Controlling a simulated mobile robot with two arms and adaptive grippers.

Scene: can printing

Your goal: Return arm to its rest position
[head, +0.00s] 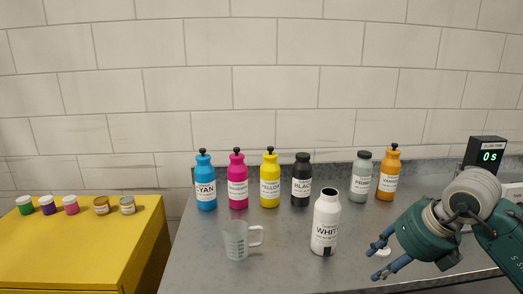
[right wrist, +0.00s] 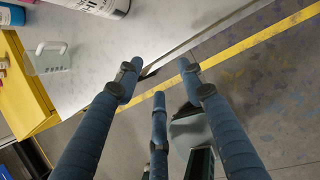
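My right gripper (head: 377,262) shows at the right of the head view, to the right of the white bottle (head: 325,222) and apart from it. In the right wrist view its fingers (right wrist: 158,75) are spread with nothing between them, around the counter's front edge and the floor beyond. The white bottle stands upright with a dark open mouth; its lower part shows at the top of the right wrist view (right wrist: 105,6). A small white round piece (head: 383,252), perhaps a cap, lies on the counter behind the fingers. My left gripper is not in view.
On the grey counter (head: 190,262) stand a clear measuring cup (head: 237,241), a row of coloured bottles (head: 269,180) at the back, and a timer (head: 486,153) reading 0 s. A yellow cabinet (head: 75,245) with several small jars (head: 71,204) is at left.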

